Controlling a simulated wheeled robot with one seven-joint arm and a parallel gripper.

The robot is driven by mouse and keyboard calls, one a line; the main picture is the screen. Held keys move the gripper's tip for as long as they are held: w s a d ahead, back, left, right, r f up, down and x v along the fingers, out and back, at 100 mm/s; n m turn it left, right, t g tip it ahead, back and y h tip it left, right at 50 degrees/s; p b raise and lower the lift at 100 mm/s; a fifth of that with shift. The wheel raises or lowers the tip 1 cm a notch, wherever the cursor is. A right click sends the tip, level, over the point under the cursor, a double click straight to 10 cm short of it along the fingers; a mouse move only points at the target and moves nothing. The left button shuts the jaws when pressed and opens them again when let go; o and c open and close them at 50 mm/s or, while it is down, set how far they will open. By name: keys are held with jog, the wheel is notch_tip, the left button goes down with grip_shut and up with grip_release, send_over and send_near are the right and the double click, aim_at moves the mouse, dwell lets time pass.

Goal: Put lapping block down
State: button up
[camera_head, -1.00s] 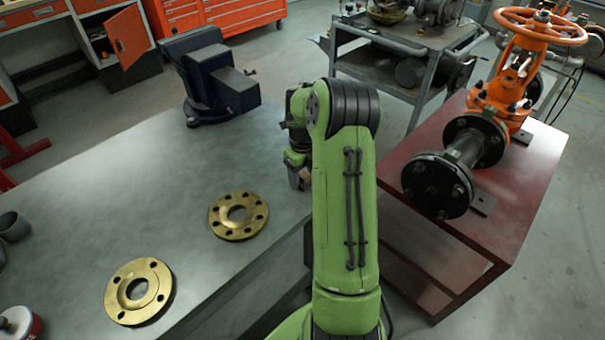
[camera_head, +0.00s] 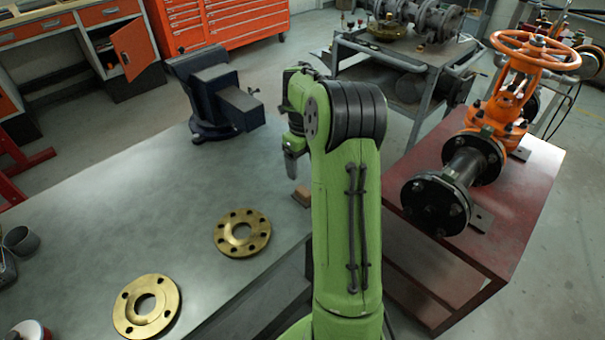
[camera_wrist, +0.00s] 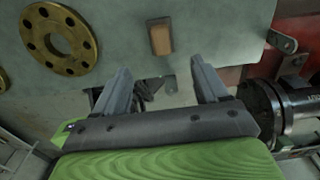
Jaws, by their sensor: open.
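The lapping block looks to be the small brown block (camera_head: 302,196) on the grey workbench (camera_head: 150,215), near its right edge and partly hidden behind my arm. In the wrist view the block (camera_wrist: 160,38) lies flat on the bench top, beyond the fingertips and between their lines. My gripper (camera_wrist: 158,80) is open and empty, with its two fingers apart and clear of the block. In the head view my gripper (camera_head: 291,165) hangs above the bench, pointing down, partly hidden by my arm.
Two brass flanges (camera_head: 242,233) (camera_head: 147,306) lie on the bench left of the block. A dark blue vise (camera_head: 222,100) stands at the bench's far end. The orange gate valve (camera_head: 505,95) with black flanged pipe stands on a red table (camera_head: 510,205) at right. The bench middle is clear.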

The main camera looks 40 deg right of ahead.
jog(key=s+a+r+n+t+h, duration=0.1)
jog(key=s+a+r+n, duration=0.2)
jog(key=a+r+n, duration=0.45)
jog(key=s+a+r+n+t+h, duration=0.1)
jog(key=s+a+r+n, duration=0.3)
jog(key=a+n, duration=0.55)
jog(key=s+a+n+t+y, duration=0.1)
jog(key=s+a+n, duration=0.3)
jog(key=n, duration=0.5)
jog(key=s+a+n+t+y, duration=0.1)
jog(key=s+a+n+t, duration=0.1)
jog(key=s+a+n, duration=0.3)
jog(key=s+n, duration=0.4)
jog(key=shift+r+n+t, duration=0.2)
jog(key=shift+n+t, duration=0.1)
